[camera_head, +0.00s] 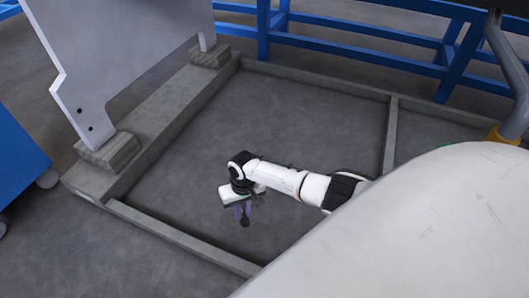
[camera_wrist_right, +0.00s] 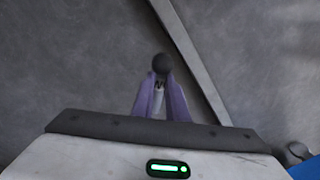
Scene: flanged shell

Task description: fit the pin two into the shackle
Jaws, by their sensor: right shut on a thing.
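My right gripper (camera_head: 243,211) is near the centre of the head view, above the grey floor. Its purple fingers (camera_wrist_right: 160,98) are shut on a pin, which also shows in the right wrist view (camera_wrist_right: 161,64). The pin has a dark round end that sticks out past the fingertips and a pale shank partly hidden between them. In the head view the dark end (camera_head: 244,222) points down, clear of other things. I cannot make out a shackle in either view. My left gripper is not in view.
A large white plate (camera_head: 130,60) stands upright on a grey beam frame (camera_head: 155,130) at the left. Blue rails (camera_head: 370,32) run along the back. A large pale rounded surface (camera_head: 430,230) fills the lower right. The floor inside the frame (camera_head: 300,120) is clear.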

